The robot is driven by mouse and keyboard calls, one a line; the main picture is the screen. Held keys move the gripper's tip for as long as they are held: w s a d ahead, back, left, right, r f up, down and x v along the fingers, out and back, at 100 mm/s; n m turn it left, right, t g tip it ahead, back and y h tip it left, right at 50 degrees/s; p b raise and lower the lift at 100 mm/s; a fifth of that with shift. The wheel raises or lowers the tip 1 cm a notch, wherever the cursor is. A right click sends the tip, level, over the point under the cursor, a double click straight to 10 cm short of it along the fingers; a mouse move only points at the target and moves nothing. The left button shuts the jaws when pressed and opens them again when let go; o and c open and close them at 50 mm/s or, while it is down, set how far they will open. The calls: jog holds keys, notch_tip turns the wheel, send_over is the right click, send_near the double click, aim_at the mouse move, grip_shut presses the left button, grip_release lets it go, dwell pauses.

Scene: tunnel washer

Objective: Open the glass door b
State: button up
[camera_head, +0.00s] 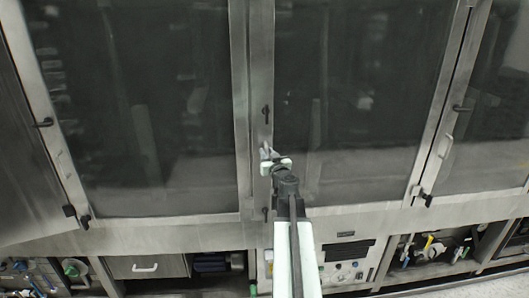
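Large framed glass doors fill the upper view: a left pane (140,110), a middle pane (360,80) and a right pane (490,120). No label shows which is door b. The left and middle panes look closed, and metal frame posts (254,90) stand between them. A small light handle (265,150) sits on the post at the middle door's left edge. My gripper (275,166) is right at this handle, its pale fingertips overlapping the lower part. Whether the fingers are around or only touching the handle, and how far apart they are, is unclear.
Black latches show on the frames (267,114) and at the lower corners (420,196). Another light handle (446,146) is at the right door. Below the doors are a metal ledge (160,235), a drawer (146,267), a control panel (346,262) and open bays with hoses.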

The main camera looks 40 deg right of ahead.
jog(key=shift+w+a, duration=0.1)
jog(key=shift+w, duration=0.2)
jog(key=shift+s+a+r, duration=0.1)
jog(key=shift+a+r, duration=0.05)
jog(key=shift+a, duration=0.05)
jog(key=shift+s+d, duration=0.1)
jog(key=shift+d, duration=0.05)
grip_shut()
dwell(0.9)
